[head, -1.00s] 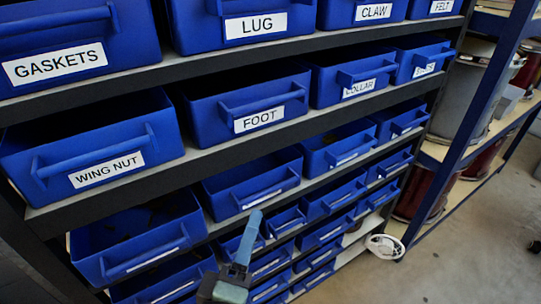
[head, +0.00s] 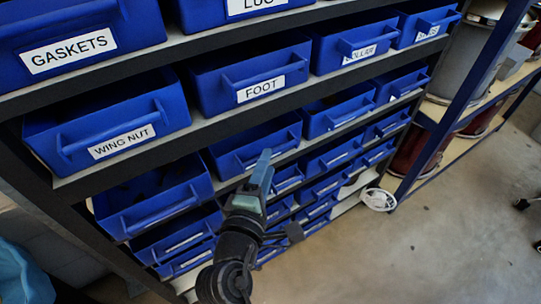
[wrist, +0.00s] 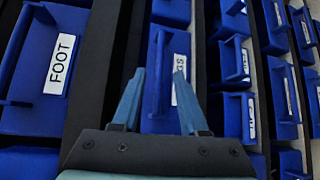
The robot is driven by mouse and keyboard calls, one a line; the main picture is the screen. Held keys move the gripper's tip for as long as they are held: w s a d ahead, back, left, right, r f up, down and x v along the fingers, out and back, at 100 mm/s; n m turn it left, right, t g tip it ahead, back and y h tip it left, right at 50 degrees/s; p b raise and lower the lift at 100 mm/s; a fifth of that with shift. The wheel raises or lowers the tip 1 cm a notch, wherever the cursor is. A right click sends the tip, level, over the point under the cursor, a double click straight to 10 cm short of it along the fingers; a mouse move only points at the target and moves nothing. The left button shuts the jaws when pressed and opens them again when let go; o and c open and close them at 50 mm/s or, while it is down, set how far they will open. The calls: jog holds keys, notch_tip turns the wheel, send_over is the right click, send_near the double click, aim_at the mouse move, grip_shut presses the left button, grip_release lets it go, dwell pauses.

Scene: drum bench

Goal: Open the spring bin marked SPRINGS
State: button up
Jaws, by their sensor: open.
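In the wrist view, a blue bin (wrist: 157,99) lies between my fingers, its white label partly hidden with only "GS" readable at its end. In the head view, the blue bin below FOOT (head: 240,150) appears to be the same one; its label cannot be read there. It looks shut in its shelf row. My gripper (head: 264,158) is in front of this bin. In the wrist view, my gripper (wrist: 159,75) is open and empty, with one finger on either side of the bin's front. Contact with the handle cannot be told.
Bins marked FOOT (head: 248,78), WING NUT (head: 110,128) and GASKETS (head: 75,38) sit on shelves above and left. Several bins lie below and right. Dark shelf edges run between rows. A white round object (head: 378,199) is on the floor; open floor lies right.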

jog(key=x, duration=0.3)
jog(key=shift+w+d, duration=0.1)
jog(key=shift+w, duration=0.1)
grip_shut()
dwell(1.4)
